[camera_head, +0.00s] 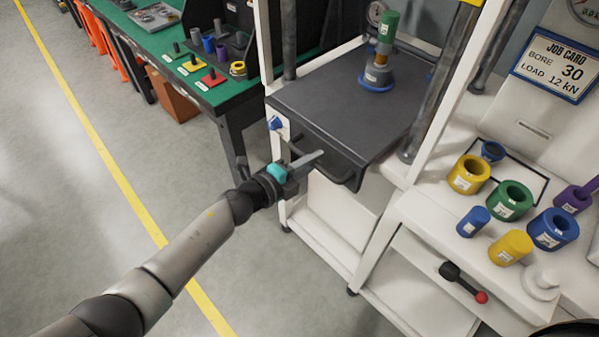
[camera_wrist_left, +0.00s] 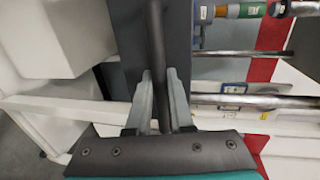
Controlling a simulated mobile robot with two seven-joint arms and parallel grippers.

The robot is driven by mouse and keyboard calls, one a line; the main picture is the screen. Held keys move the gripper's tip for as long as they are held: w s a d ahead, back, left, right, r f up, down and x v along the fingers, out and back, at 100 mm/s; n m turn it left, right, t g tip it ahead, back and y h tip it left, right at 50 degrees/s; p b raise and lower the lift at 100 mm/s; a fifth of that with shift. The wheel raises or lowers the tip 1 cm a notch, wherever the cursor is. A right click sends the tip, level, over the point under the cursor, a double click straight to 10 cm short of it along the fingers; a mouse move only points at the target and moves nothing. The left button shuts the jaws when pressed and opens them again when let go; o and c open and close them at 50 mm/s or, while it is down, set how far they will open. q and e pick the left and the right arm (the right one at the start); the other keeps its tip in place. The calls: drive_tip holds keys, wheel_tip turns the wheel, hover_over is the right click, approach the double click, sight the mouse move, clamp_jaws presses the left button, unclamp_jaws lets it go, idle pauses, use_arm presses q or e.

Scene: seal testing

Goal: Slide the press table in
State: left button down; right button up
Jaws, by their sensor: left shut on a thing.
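The press table (camera_head: 325,100) is a dark grey slab between the white posts of the press, its front edge sticking out toward me. A dark bar handle (camera_head: 336,174) runs along its front. My left gripper (camera_head: 308,162) is at this handle, shut on it. In the left wrist view the two fingers of my left gripper (camera_wrist_left: 160,105) stand on either side of the dark handle bar (camera_wrist_left: 156,45). A stack with a blue flanged base (camera_head: 377,78), an orange middle and a green top (camera_head: 387,27) stands upright on the rear of the table. My right gripper is not in view.
A white bench (camera_head: 440,215) at the right holds yellow, green and blue rings and plugs. A lever with a red knob (camera_head: 481,297) juts from its front. A green-topped table (camera_head: 222,95) stands at the back left. The floor at left is clear.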

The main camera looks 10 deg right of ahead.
use_arm(q)
drive_tip(key=w+d, duration=0.1)
drive_tip(key=w+d+b, duration=0.1)
drive_tip(key=d, duration=0.1)
drive_tip(key=shift+w+d+r, duration=0.1)
drive_tip(key=shift+d, duration=0.1)
drive_tip(key=shift+r, duration=0.1)
idle(0.3)
drive_tip(key=c, duration=0.8)
unclamp_jaws()
drive_tip(key=shift+w+d, duration=0.15)
drive_tip(key=shift+d, duration=0.05)
drive_tip(key=shift+c, duration=0.2)
drive_tip(key=shift+o, duration=0.2)
drive_tip(key=shift+a, duration=0.1)
drive_tip(key=p, duration=0.4)
approach(326, 151)
drive_tip(key=f+v, duration=0.1)
drive_tip(key=v, duration=0.3)
drive_tip(key=shift+s+a+r, duration=0.2)
drive_tip(key=shift+a+r, duration=0.2)
drive_tip(key=shift+a, duration=0.1)
